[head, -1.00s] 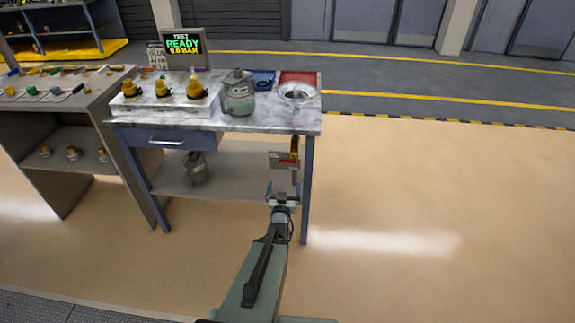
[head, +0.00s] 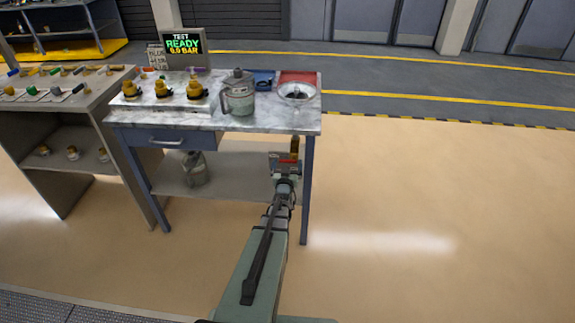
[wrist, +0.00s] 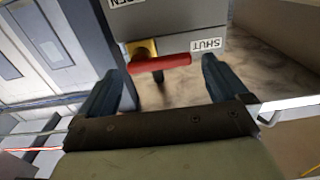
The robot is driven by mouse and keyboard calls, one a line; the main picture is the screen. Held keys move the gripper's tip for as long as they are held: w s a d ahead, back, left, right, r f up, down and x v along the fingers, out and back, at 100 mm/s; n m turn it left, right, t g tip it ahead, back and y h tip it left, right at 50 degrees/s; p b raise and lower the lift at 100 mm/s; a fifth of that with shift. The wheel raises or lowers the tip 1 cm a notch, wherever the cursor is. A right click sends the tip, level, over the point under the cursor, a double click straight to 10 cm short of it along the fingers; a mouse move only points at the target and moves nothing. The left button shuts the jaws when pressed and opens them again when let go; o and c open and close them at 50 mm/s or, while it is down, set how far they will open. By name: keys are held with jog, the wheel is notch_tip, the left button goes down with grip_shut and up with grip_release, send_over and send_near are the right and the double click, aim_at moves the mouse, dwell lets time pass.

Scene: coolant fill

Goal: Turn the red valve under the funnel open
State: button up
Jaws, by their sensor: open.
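The red valve handle (wrist: 160,62) lies between my open fingers in the wrist view, with clear gaps to both. It runs from a yellow hub (wrist: 141,49) towards the SHUT label (wrist: 207,45) on a grey valve plate (wrist: 180,20). A cut-off label at the top edge ends in "EN". My gripper (wrist: 162,78) is open and empty. In the head view my gripper (head: 286,181) is just in front of the plate (head: 279,158), below the funnel (head: 297,90), and partly covers it. I cannot tell whether a finger touches the handle.
The bench's right front leg (head: 308,190) stands close to the right of my gripper. Above is the bench top (head: 265,125) with a grey jug (head: 238,95). A can (head: 195,168) sits on the lower shelf (head: 235,180). Open floor lies to the right.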

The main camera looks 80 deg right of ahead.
jog(key=shift+d, duration=0.3)
jog(key=c, duration=1)
jog(key=shift+o, duration=0.2)
jog(key=shift+n, duration=0.3)
jog(key=f+n, duration=0.1)
jog(key=n, duration=0.4)
jog(key=s+f+n, duration=0.1)
jog(key=n, duration=0.5)
jog(key=f+n, duration=0.1)
jog(key=n, duration=0.5)
jog(key=shift+s, duration=0.3)
jog(key=shift+n, duration=0.3)
